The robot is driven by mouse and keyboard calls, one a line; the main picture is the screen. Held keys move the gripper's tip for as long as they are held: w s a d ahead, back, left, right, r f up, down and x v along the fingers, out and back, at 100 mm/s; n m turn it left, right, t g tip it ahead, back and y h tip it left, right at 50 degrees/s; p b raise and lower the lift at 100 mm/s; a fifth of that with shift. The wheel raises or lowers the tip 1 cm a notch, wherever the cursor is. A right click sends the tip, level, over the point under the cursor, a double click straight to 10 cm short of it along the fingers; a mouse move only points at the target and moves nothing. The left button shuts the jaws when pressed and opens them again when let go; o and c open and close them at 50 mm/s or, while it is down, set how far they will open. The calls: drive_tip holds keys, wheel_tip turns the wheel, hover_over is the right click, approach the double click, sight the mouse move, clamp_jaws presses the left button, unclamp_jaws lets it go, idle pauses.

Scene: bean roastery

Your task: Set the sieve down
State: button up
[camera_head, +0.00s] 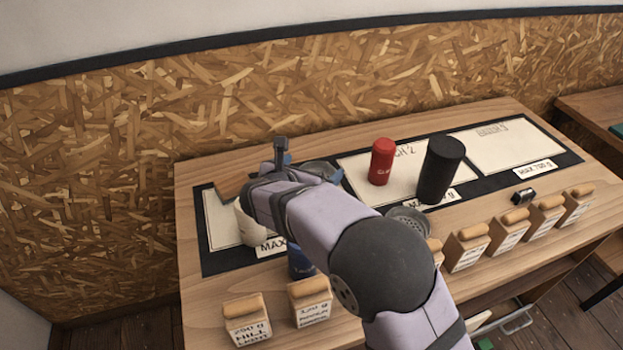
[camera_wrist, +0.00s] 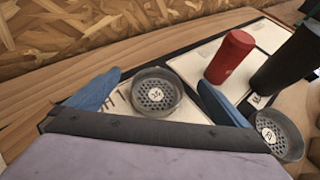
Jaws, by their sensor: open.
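A grey round sieve with a perforated bottom and a pale round label (camera_wrist: 157,93) stands in the wrist view on a cream panel of the dark-bordered mat (camera_wrist: 196,62). It looks level and rests on the panel. My gripper (camera_wrist: 159,79) is open, with one blue finger on each side of the sieve; I cannot tell whether either touches it. In the head view the sieve (camera_head: 320,169) shows only in part behind my wrist. A second grey sieve (camera_wrist: 278,135) is at the right in the wrist view, and near the mat's front edge in the head view (camera_head: 408,221).
A red canister (camera_head: 381,162) and a taller black cylinder (camera_head: 440,170) stand on the middle panel. A blue can (camera_head: 300,262) is partly behind my arm. Several tan bags (camera_head: 466,249) line the table's front. The right panel (camera_head: 492,146) is clear.

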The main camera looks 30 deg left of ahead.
sight(377, 151)
drive_tip(key=shift+r, duration=1.35)
